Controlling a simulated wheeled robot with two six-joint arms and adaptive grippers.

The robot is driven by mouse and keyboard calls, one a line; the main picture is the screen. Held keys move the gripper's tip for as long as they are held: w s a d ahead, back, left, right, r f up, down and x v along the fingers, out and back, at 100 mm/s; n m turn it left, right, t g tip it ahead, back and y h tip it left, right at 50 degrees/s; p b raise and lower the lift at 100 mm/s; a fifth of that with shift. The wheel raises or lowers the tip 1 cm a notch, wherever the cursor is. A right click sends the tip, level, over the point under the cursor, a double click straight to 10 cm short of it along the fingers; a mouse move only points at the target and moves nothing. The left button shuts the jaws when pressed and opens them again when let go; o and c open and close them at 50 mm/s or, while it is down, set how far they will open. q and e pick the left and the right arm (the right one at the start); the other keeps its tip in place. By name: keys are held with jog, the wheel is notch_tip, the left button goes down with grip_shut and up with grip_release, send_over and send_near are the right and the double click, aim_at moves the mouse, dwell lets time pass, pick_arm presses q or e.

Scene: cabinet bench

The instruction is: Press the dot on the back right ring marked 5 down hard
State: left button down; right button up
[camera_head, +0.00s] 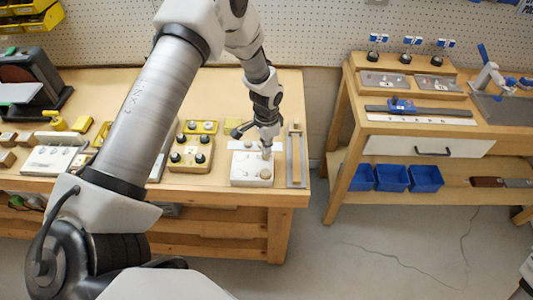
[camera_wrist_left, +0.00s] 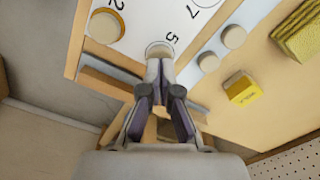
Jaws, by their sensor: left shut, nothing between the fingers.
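The white board (camera_head: 243,171) with numbered rings lies near the right end of the left bench. In the left wrist view the board (camera_wrist_left: 137,32) shows the marks 2, 5 and 7. The ring marked 5 (camera_wrist_left: 149,46) is right at the tips of my left gripper (camera_wrist_left: 160,67), which mostly hide what is inside it. In the head view my left gripper (camera_head: 267,153) points down at the board's back right part, shut and empty. I cannot tell whether its tips touch the dot. A round dot (camera_wrist_left: 104,27) sits in the ring near the 2. My right gripper is out of view.
A narrow grey tray (camera_head: 296,160) lies just right of the board. A yellow block (camera_wrist_left: 241,89) and two pale discs (camera_wrist_left: 234,37) lie near the board in the wrist view. A panel of black knobs (camera_head: 190,152) stands left. A second bench (camera_head: 420,125) stands right, across a gap.

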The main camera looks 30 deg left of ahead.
pick_arm(q)
jog(key=shift+f+b, duration=0.35)
jog(key=shift+f, duration=0.3)
jog(key=shift+s+f, duration=0.1)
dwell(0.8)
jog(key=shift+p, duration=0.7)
dwell(1.4)
jog(key=shift+r+p, duration=0.6)
jog(key=shift+r, duration=0.15)
notch_tip(320, 180, up, 10)
jog(key=p, duration=0.7)
jog(key=shift+f, duration=0.15)
